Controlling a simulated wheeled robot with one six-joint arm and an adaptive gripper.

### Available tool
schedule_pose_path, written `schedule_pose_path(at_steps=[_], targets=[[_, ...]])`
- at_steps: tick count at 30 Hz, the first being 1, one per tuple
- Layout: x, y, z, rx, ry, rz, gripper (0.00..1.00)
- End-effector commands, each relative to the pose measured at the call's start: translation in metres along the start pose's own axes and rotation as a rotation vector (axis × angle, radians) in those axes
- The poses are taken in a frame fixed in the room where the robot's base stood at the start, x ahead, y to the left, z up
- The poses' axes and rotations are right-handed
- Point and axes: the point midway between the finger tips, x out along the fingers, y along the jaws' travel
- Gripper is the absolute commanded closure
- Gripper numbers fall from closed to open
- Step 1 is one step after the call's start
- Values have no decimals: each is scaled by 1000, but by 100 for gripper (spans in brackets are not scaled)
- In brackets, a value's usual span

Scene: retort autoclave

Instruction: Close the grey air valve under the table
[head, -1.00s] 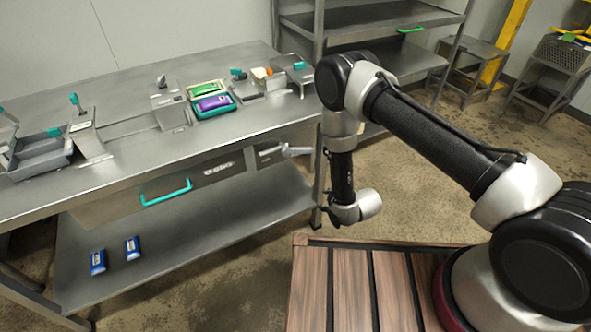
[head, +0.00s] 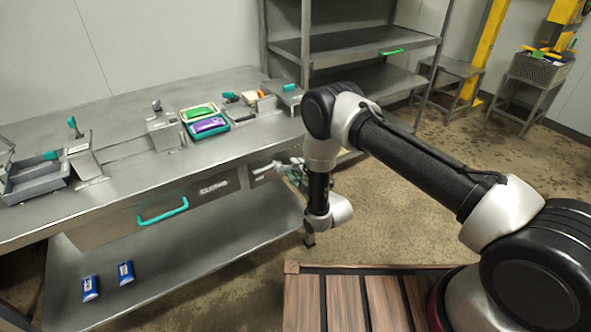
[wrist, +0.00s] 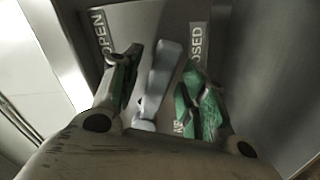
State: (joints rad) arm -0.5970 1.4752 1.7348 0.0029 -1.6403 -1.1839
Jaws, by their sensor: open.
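The grey air valve's lever (wrist: 160,75) stands between the OPEN label at the left and the CLOSED label at the right in the wrist view. Its top leans slightly right. My gripper (wrist: 162,90) is open, with one green-padded finger on each side of the lever. Gaps show on both sides, and I cannot tell whether either finger touches it. In the head view, the valve (head: 290,162) is under the right end of the steel table (head: 110,110). My gripper (head: 298,180) is beside it there, partly hidden by my arm.
A drawer (head: 160,208) with a teal handle is under the table, left of the valve. Two blue packs (head: 90,288) lie on the lower shelf (head: 190,250). A steel rack (head: 290,45) stands behind.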

Motion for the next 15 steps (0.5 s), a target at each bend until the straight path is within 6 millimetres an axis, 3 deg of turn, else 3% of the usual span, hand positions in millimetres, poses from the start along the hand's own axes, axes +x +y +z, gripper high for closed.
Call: schedule_pose_path(at_steps=[10, 15], targets=[[7, 0, 0, 1, -1, -1, 57], [7, 0, 0, 1, -1, -1, 86]])
